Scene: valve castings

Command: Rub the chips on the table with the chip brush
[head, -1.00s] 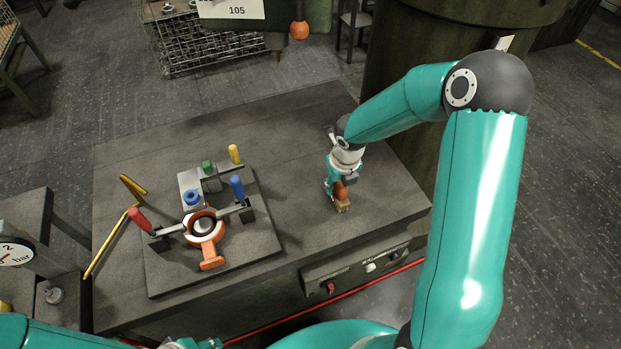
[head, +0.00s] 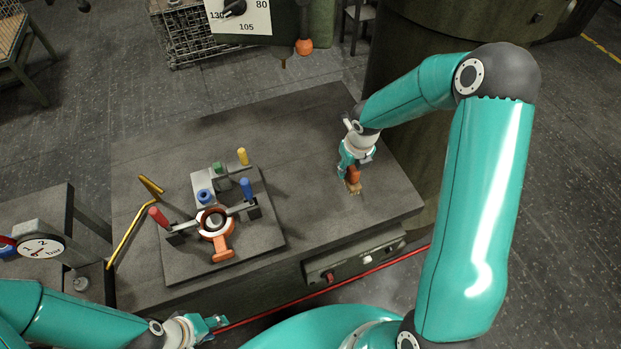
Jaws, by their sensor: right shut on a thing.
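The dark grey table (head: 300,222) fills the middle of the head view. My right gripper (head: 351,172) is shut on the chip brush (head: 354,186), which has a reddish-brown handle and a tan lower end. The brush is low over the right part of the table top; I cannot tell whether its bristles touch it. No chips can be made out at this size. My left gripper (head: 212,325) is in front of the table's near edge, at the bottom of the view. Its fingers appear apart, with nothing between them.
A fixture plate (head: 190,268) with red, blue, green and yellow clamp handles holds an orange casting (head: 222,246) on the table's left half. A pressure gauge (head: 40,247) stands at far left. The table's back middle is clear.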

